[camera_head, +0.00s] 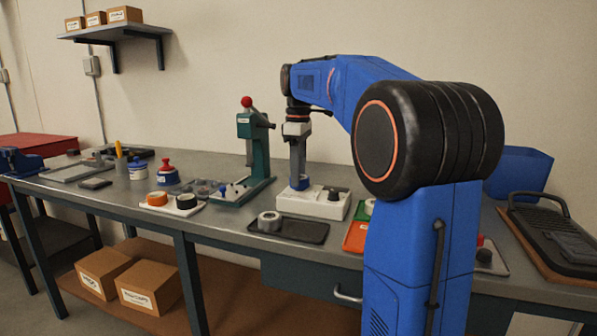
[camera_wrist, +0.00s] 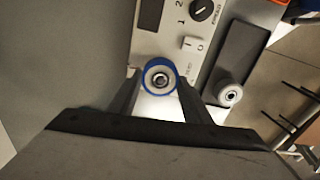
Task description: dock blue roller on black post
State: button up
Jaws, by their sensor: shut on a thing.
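My gripper (camera_head: 298,172) points down over the white box (camera_head: 313,204) in the middle of the bench. It is shut on the blue roller (camera_head: 300,184), which sits low between the fingers at the box's left part. In the wrist view the roller (camera_wrist: 160,63) shows end-on between both fingertips, a blue rim around a pale ring and dark centre. I cannot tell whether it touches the box or sits on a pin. I cannot clearly make out a black post in either view.
A black tray (camera_head: 312,234) with a silver roller (camera_head: 269,221) lies in front of the box. A green press (camera_head: 256,152) stands close on the left. A white plate with an orange roller (camera_head: 157,198) is further left. My arm hides part of the right bench.

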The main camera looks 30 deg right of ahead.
jog(key=shift+f, duration=0.3)
jog(key=o, duration=0.8)
jog(key=shift+r, duration=5.55)
jog(key=shift+s, duration=0.1)
